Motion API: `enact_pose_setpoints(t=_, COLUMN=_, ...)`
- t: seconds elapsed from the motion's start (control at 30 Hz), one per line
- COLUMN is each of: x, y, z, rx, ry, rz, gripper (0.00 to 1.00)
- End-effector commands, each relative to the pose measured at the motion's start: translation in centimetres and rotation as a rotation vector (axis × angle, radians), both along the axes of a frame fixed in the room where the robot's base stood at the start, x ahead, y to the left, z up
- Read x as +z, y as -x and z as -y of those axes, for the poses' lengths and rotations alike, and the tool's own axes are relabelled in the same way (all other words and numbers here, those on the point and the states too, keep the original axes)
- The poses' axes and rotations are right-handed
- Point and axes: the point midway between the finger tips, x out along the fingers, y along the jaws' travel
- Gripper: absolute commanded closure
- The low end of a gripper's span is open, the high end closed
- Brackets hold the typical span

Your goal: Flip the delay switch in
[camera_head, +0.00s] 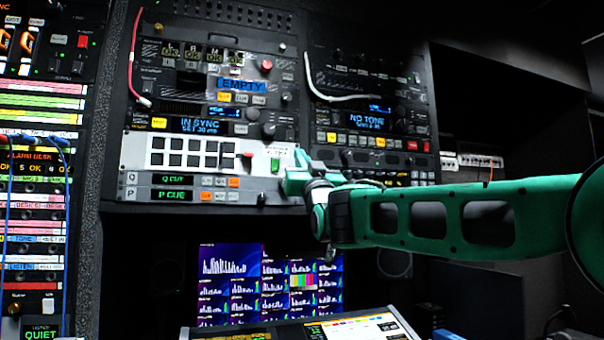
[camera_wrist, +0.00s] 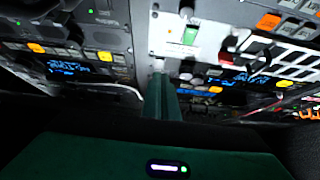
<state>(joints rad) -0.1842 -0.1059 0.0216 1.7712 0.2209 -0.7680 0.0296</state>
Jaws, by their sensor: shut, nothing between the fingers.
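A white panel (camera_head: 140,150) on the rack holds black square keys, a red part and a green-lit rectangle (camera_head: 275,165) at its right end. In the wrist view, turned about upside down, the green rectangle (camera_wrist: 190,35) shows beside a small lever-like part (camera_wrist: 186,12); I cannot read its label, so I cannot tell if this is the delay switch. My gripper (camera_head: 289,180) is shut and empty, just right of the green rectangle. In the wrist view its fingertips (camera_wrist: 158,72) are close to the panel's edge; contact cannot be told.
Rack units with knobs and lit buttons surround the panel, including the "IN SYNC" display (camera_head: 198,124) and "NO TONE" display (camera_head: 367,121). A red cable (camera_head: 133,50) and a white cable (camera_head: 335,97) hang nearby. Below are a monitor wall (camera_head: 230,270) and a tilted console (camera_head: 350,328).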

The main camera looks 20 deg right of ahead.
Motion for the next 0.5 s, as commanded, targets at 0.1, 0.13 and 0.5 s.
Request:
enact_pose_setpoints(t=0.1, x=-1.5, y=1.1, z=0.0, rx=0.001, ry=0.001, rz=-0.002, gripper=1.00)
enact_pose_setpoints(t=0.13, x=-1.8, y=1.3, z=0.0, rx=0.001, ry=0.001, rz=-0.002, gripper=1.00)
enact_pose_setpoints(t=0.5, x=-2.8, y=2.1, z=0.1, rx=-0.001, ry=0.000, rz=-0.001, gripper=1.00)
